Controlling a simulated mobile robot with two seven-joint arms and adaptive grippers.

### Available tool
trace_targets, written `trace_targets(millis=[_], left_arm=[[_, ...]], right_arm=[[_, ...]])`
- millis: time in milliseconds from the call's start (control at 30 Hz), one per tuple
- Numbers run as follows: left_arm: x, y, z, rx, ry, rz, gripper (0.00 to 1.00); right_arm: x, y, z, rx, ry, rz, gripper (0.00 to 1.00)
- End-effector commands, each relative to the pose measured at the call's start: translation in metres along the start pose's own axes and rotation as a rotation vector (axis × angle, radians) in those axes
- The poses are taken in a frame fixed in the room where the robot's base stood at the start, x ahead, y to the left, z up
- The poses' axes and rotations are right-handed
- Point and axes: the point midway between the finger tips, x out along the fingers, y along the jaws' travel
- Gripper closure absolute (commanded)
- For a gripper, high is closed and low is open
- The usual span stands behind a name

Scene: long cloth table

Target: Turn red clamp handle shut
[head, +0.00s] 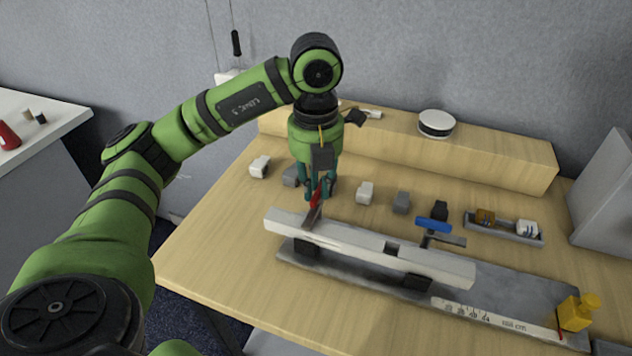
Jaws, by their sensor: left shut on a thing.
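The red clamp handle (316,195) stands up at the left end of a pale bar (365,246), on a dark metal clamp part (312,217). My left gripper (318,194) points down from above and its teal fingers are shut on the red handle. The fingers and wrist partly hide the handle's top. A blue-handled clamp (433,225) sits further right on the same bar. My right gripper is not in view.
Several small blocks (365,193) and a grey tray (503,228) lie behind. A raised wooden shelf (480,154) carries a round white tin (436,123).

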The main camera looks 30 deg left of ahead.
Motion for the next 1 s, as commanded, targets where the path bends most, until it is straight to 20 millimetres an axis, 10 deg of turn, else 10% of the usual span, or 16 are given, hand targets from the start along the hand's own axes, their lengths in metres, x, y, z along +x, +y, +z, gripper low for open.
trace_targets(millis=[467,533,1000], left_arm=[[0.0016,0.0,-0.0009,-0.013,0.005,0.002,1.0],[0.0015,0.0,-0.0009,-0.013,0.005,0.002,0.56],[-0.0068,-0.0002,0.0005,-0.012,-0.002,0.0,0.56]], right_arm=[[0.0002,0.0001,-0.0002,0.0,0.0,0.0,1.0],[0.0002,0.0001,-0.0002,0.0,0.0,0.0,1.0],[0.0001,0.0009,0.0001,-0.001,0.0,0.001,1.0]])
